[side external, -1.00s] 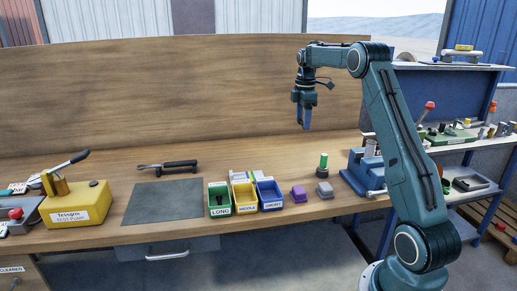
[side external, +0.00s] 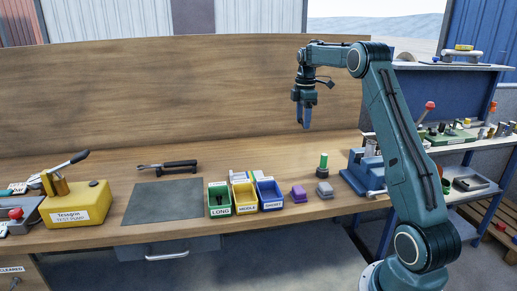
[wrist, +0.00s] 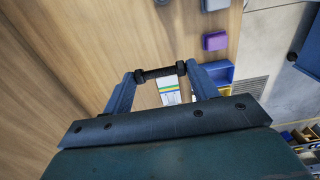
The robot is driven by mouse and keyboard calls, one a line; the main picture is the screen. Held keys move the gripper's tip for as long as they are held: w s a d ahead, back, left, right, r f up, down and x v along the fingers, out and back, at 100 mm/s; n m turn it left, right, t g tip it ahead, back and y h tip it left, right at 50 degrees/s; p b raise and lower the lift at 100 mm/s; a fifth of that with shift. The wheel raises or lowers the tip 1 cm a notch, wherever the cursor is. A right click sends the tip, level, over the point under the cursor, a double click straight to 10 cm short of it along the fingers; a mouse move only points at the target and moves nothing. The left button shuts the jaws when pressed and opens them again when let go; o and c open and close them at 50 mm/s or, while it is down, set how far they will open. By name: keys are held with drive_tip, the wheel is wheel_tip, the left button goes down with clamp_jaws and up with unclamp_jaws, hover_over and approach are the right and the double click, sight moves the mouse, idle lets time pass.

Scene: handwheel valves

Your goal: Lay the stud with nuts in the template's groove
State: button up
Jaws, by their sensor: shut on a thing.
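My gripper (side external: 303,117) hangs high above the bench, to the right of the bins in the side view. In the wrist view my gripper (wrist: 161,74) is shut on the dark stud with nuts (wrist: 158,73), which spans between the two fingertips with a thicker nut at each end. The stud cannot be made out in the side view. A pale piece with yellow and blue stripes (wrist: 169,92) shows below the stud in the wrist view, partly hidden. It looks like the pale piece (side external: 238,176) behind the bins, and may be the template; I cannot make out a groove.
Green LONG (side external: 219,210), yellow MIDDLE (side external: 245,206) and blue SHORT (side external: 269,205) bins stand at the bench's front. Purple (side external: 298,194) and grey (side external: 324,190) blocks and a green-topped post (side external: 323,161) stand to their right. A grey mat (side external: 165,201) lies left.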

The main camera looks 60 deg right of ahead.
drive_tip(key=shift+w, duration=0.1)
drive_tip(key=w+a+f+m, duration=1.1)
drive_tip(key=w+m, duration=0.3)
drive_tip(key=m, duration=0.4)
drive_tip(key=shift+a, duration=0.8)
drive_tip(key=shift+f, duration=0.15)
hover_over(250, 176)
drive_tip(key=shift+f, duration=2.75)
drive_tip(key=shift+f, duration=1.15)
drive_tip(key=o, duration=1.1)
